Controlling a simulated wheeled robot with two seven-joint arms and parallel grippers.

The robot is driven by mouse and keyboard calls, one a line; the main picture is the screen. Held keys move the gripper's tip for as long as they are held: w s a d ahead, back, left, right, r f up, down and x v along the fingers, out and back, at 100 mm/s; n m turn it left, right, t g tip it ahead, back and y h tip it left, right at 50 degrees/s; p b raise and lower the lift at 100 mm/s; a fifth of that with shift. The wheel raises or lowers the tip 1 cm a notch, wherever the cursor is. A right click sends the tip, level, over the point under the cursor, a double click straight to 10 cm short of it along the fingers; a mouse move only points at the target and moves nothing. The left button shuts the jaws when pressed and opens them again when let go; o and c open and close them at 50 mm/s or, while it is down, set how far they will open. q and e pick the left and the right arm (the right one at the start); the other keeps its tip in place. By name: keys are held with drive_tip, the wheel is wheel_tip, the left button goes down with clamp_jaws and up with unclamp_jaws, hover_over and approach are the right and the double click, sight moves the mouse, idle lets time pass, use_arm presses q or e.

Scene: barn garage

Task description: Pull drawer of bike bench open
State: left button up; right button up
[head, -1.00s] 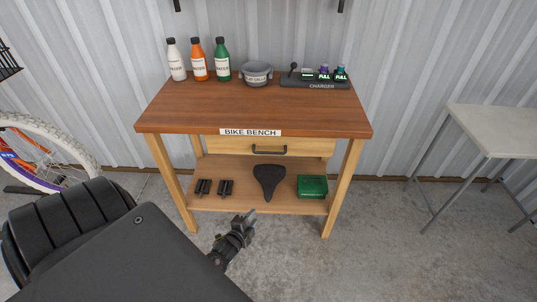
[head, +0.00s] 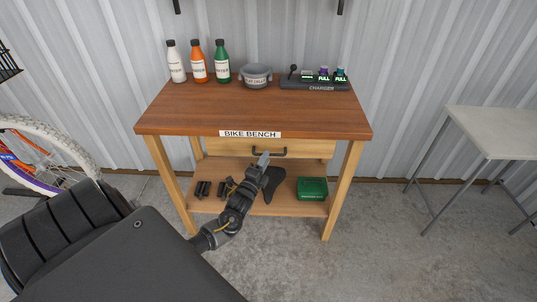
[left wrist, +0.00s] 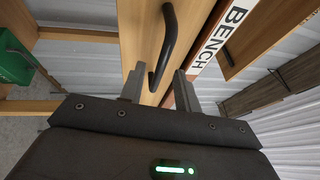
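The bike bench (head: 250,108) stands ahead with a wooden top and a "BIKE BENCH" label on its front edge. Its drawer (head: 222,147) sits under the top and looks shut. The black bar handle (head: 270,153) is on the drawer front; it also shows in the left wrist view (left wrist: 168,45). My left gripper (head: 262,160) is just in front of the drawer, by the handle's left end. In the left wrist view its fingers (left wrist: 158,88) are apart, with the handle's near end between or just ahead of them. I see no clear contact. My right gripper is out of view.
Bottles (head: 198,62), a grey bowl (head: 256,75) and a charger (head: 315,83) stand on the bench top. The lower shelf holds a saddle (head: 273,182) and a green box (head: 312,188). A bike wheel (head: 45,150) is at left; a pale table (head: 495,130) is at right.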

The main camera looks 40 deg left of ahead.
use_arm(q)
drive_tip(key=shift+x, duration=1.7)
clamp_jaws()
drive_tip(key=shift+s, duration=0.1)
